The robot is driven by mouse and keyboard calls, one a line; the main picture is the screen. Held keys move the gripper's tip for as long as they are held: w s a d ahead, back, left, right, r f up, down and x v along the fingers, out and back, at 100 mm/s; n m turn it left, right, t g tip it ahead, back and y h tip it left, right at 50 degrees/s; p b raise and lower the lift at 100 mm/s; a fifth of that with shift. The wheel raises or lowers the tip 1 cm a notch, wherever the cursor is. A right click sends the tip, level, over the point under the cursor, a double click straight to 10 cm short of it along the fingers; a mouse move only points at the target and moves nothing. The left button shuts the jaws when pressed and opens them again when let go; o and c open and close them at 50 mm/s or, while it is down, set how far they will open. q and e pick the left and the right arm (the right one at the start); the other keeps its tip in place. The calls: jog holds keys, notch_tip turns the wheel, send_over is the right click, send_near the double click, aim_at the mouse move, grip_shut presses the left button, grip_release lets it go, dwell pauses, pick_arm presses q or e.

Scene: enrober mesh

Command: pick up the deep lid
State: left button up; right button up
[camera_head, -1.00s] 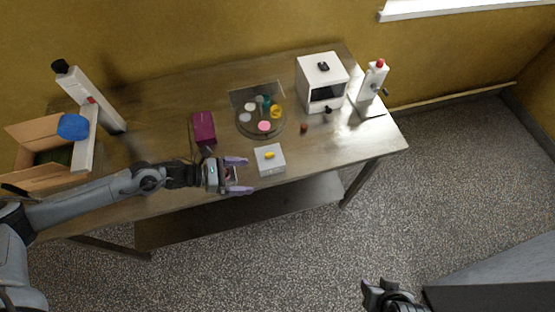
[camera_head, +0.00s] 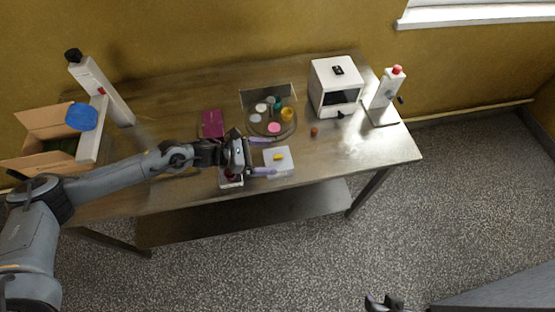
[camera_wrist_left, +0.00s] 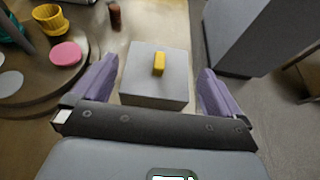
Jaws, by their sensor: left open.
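The deep lid (camera_head: 284,168) looks like a pale grey square block with a small yellow handle (camera_head: 278,157) on top. It sits on the table near the front edge. In the left wrist view the lid (camera_wrist_left: 140,88) lies ahead, between the two lilac fingers, with its yellow handle (camera_wrist_left: 159,63) upright. My left gripper (camera_head: 266,156) is open and empty, its fingertips at the lid's left side in the head view. Whether the fingers touch the lid cannot be told. My right gripper (camera_head: 384,304) is at the bottom edge, mostly cut off.
A round turntable (camera_head: 262,130) with several small coloured pieces stands behind the lid. A magenta box (camera_head: 212,122) is to its left, a small tray (camera_head: 231,183) below my wrist. A white cabinet (camera_head: 336,88) and a white press (camera_head: 384,98) stand at right. Table right of the lid is clear.

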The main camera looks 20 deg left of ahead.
aim_at(278, 156)
pick_arm(q)
jog(key=shift+x, duration=1.9)
jog(key=shift+r, duration=0.1)
jog(key=c, duration=0.7)
jog(key=shift+w+r, duration=0.1)
jog(key=shift+r, duration=0.05)
